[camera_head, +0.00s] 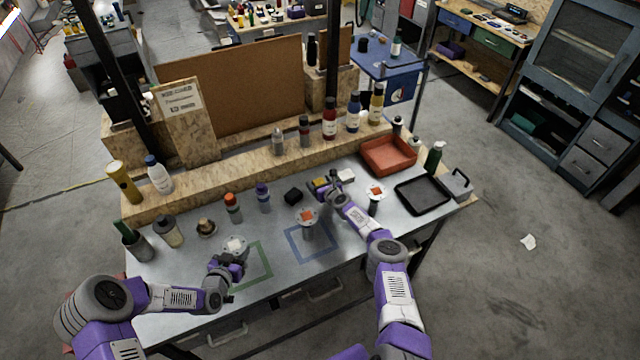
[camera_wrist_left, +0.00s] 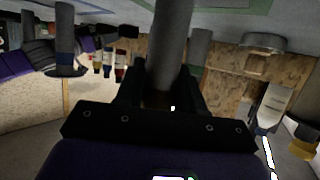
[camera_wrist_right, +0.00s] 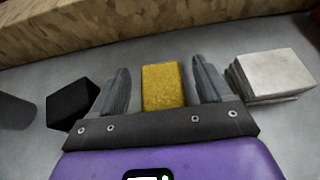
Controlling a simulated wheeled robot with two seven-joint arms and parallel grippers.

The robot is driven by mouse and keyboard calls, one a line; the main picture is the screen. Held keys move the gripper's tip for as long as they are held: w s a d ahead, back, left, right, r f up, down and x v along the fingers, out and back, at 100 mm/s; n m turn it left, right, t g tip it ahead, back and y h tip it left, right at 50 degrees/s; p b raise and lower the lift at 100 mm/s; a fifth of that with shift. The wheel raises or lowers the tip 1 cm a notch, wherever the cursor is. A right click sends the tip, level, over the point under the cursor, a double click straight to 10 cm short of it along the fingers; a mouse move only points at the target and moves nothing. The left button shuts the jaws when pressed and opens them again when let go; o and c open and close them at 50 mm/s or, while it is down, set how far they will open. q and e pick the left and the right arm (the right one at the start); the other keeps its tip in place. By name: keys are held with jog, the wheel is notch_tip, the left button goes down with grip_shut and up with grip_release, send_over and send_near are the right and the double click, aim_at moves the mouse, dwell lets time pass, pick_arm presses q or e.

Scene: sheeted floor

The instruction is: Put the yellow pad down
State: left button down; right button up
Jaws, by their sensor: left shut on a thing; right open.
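The yellow pad (camera_wrist_right: 163,88) lies on the grey bench top, between the spread fingers of my right gripper (camera_wrist_right: 163,90); slim gaps show on both sides. In the head view the yellow pad (camera_head: 320,184) is partly hidden by my right gripper (camera_head: 328,186), which is open. My left gripper (camera_head: 232,256) is shut on a grey post (camera_wrist_left: 170,40) at the bench's front left. The post's round top (camera_head: 236,245) carries something pale.
A black block (camera_wrist_right: 73,103) is left of the yellow pad, and a stack of white pads (camera_wrist_right: 272,75) is right. Two posts with orange tops (camera_head: 306,216) (camera_head: 376,191) stand nearby. Green (camera_head: 262,262) and blue (camera_head: 311,256) outlined squares mark the front. A black tray (camera_head: 423,209) sits right.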

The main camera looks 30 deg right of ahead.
jog(key=shift+r, duration=0.1)
jog(key=shift+s+r, duration=0.3)
jog(key=shift+r, duration=0.3)
jog(key=shift+f+v, duration=0.15)
jog(key=shift+v, duration=2.65)
jog(key=shift+f+v, duration=0.2)
jog(key=shift+v, duration=2.55)
jog(key=shift+s, duration=0.15)
